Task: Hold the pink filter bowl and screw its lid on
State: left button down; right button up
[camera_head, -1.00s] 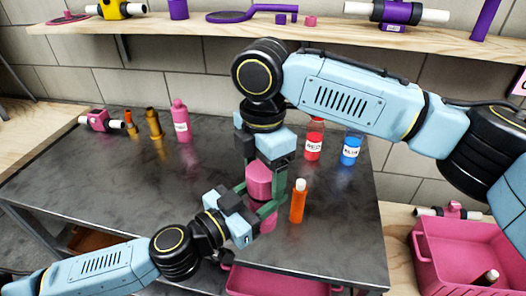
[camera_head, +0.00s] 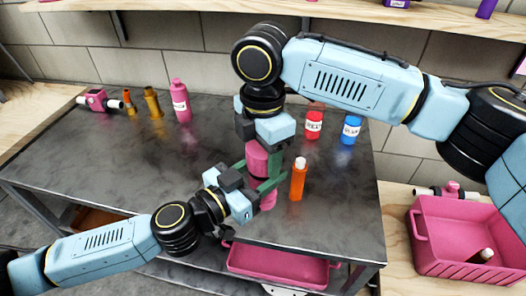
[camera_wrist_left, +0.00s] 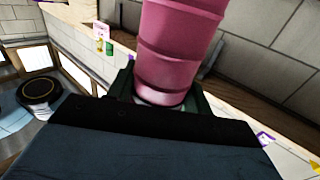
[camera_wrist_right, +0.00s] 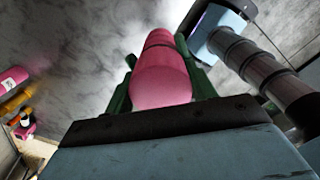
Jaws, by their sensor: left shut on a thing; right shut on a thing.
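The pink filter lid (camera_head: 257,160) is above the pink bowl (camera_head: 268,201), over the table's front part. My right gripper (camera_head: 262,168) comes down from above, its green fingers shut on the lid. My left gripper (camera_head: 268,187) reaches in from the left, shut on the bowl from the side. The left wrist view shows the pink bowl (camera_wrist_left: 164,83) between green fingers, with a ringed pink column continuing upward. The right wrist view shows the pink lid (camera_wrist_right: 160,78) between green fingers, in line with more pink beyond. The fingers partly hide the joint; I cannot tell how tightly it is screwed.
An orange bottle (camera_head: 298,180) stands close to the right of the grippers. Red (camera_head: 314,124) and blue (camera_head: 350,130) bottles stand behind. A pink bottle (camera_head: 180,102) and brass parts (camera_head: 152,103) stand at the back left. A pink crate (camera_head: 466,212) is at the right. The table's left part is clear.

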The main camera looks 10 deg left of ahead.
jog(key=o, duration=1.2)
jog(key=shift+c, duration=0.2)
notch_tip(320, 180, up, 12)
